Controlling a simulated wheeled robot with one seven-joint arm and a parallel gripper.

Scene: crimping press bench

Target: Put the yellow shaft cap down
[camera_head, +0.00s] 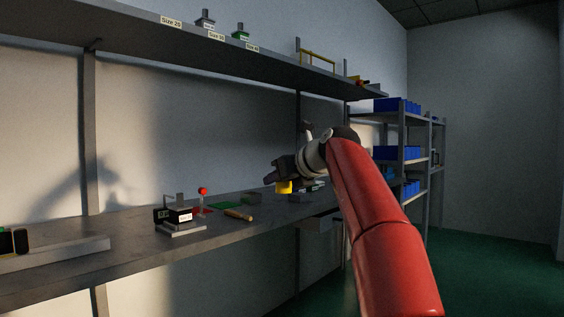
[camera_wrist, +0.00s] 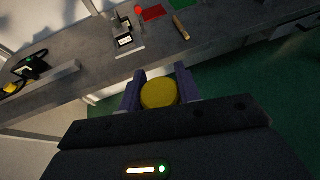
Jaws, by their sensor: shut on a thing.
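The yellow shaft cap (camera_wrist: 159,93) is a round yellow piece between the two fingers of my gripper (camera_wrist: 159,91) in the wrist view. My gripper (camera_head: 283,182) is shut on it. In the head view the yellow cap (camera_head: 284,187) shows just below the fingers, held in the air near the front edge of the bench (camera_head: 120,255). In the wrist view green floor shows beyond the cap and the bench edge lies just past the fingertips. The underside of the cap is hidden.
A small press (camera_head: 180,218) with a red-knobbed lever (camera_head: 203,191) stands on the bench. A wooden-handled tool (camera_head: 239,214), a green mat (camera_head: 226,199) and a red mat (camera_wrist: 153,12) lie nearby. An overhead shelf (camera_head: 150,42) runs above. Bare bench lies left of the press.

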